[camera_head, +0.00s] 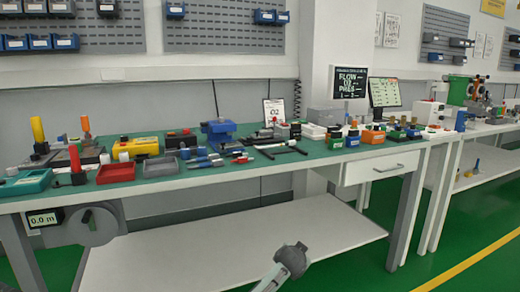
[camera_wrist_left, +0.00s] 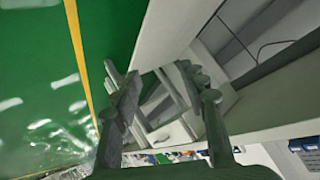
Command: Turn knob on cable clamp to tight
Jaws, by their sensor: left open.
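I cannot make out a cable clamp or its knob for certain in either view. A round grey disc (camera_head: 92,224) with a small hub hangs under the left end of the workbench, beside a small display (camera_head: 45,218) reading 0.0 m. Whether this belongs to the clamp I cannot tell. My left gripper (camera_wrist_left: 157,78) is open in the left wrist view, with nothing between its fingers. Behind it are pale bench parts and green floor.
The green-topped workbench (camera_head: 240,164) carries many small items, among them a red tray (camera_head: 115,173), a yellow box (camera_head: 137,147) and a blue box (camera_head: 218,127). A white lower shelf (camera_head: 225,250) is bare. Green floor (camera_head: 470,225) lies open at the right.

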